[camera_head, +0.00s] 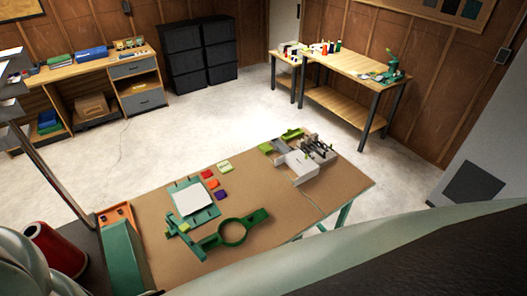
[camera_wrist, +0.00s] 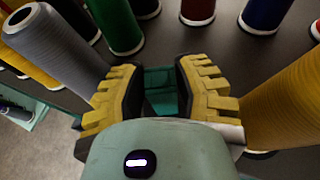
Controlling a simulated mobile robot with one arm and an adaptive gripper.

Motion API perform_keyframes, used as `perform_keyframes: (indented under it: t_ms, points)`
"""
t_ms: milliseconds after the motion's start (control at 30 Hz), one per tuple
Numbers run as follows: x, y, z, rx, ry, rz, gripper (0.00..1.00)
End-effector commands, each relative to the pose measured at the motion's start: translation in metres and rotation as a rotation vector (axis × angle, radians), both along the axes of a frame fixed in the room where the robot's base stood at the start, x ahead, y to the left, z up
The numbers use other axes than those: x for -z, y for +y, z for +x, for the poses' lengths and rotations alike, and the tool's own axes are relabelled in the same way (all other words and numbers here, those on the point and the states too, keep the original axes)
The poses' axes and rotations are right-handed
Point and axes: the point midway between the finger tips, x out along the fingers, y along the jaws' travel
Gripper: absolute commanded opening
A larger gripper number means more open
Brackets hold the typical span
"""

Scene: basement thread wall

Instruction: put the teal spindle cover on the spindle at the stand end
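In the wrist view my gripper (camera_wrist: 160,88) has its two yellow-padded fingers apart, with a clear gap between them. A teal piece (camera_wrist: 162,80) shows in that gap, beyond the fingers. I cannot tell whether it is the spindle cover or part of a teal stand or rack, and nothing is visibly gripped. Thread spools stand around the fingers: a grey one (camera_wrist: 58,45) at left and a yellow one (camera_wrist: 288,105) at right. I cannot pick out the spindle at the stand end. My gripper does not show clearly in the head view.
Beyond are green (camera_wrist: 115,25), red (camera_wrist: 198,10) and blue (camera_wrist: 265,14) spools. A red spool (camera_head: 58,248) stands lower left. Open floor lies behind.

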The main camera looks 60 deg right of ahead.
Motion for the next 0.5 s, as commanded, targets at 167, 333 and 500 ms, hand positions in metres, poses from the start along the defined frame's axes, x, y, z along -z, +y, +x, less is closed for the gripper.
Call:
perform_keyframes:
  t_ms: [167,333,500]
  points:
    - [-0.0001,0.0,-0.0001,0.0,0.0,-0.001,0.51]
    - [-0.0001,-0.0001,0.0,0.0,0.0,-0.001,0.6]
    - [-0.0002,0.0,-0.0003,0.0,0.0,-0.001,0.6]
